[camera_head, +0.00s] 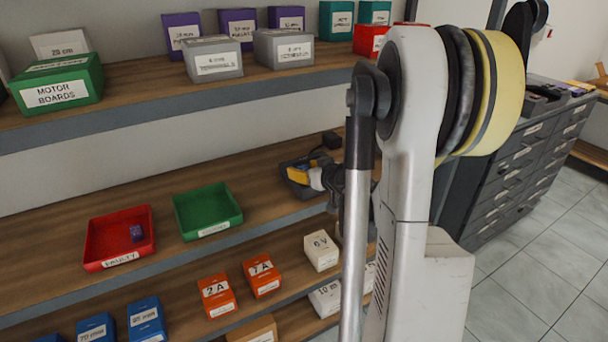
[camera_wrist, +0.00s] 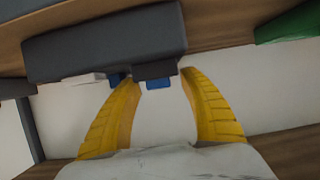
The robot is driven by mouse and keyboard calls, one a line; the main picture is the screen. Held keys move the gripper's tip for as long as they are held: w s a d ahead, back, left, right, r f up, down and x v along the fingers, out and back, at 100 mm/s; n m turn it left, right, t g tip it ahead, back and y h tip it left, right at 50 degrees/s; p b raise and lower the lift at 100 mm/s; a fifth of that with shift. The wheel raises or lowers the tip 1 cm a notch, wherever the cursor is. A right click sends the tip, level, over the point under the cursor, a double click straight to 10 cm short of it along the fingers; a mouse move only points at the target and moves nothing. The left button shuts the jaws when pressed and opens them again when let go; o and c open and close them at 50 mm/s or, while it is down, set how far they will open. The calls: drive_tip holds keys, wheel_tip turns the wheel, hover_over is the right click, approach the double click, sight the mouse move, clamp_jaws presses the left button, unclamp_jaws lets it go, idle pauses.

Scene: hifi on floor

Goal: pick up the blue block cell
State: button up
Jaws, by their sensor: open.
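In the wrist view a blue block cell (camera_wrist: 158,83) shows at the lower edge of a dark grey holder (camera_wrist: 105,45). My gripper (camera_wrist: 151,76) is open, with a yellow finger on each side of this cell and its tips close to the holder. I cannot tell whether either finger touches it. A second blue piece (camera_wrist: 116,79) shows beside the left fingertip. In the head view my gripper (camera_head: 298,176) is at the dark holder (camera_head: 291,165) on the middle shelf; the cell there is hidden. A small dark blue-purple block (camera_head: 136,232) lies in the red tray.
The red tray (camera_head: 120,262), labelled FAULTY, and a green tray (camera_head: 208,232) stand left of the holder. A black adapter (camera_head: 331,140) sits behind it. Labelled boxes fill the shelves above and below. The middle shelf between green tray and holder is clear.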

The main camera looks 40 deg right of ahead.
clamp_jaws()
drive_tip(key=shift+r, duration=0.1)
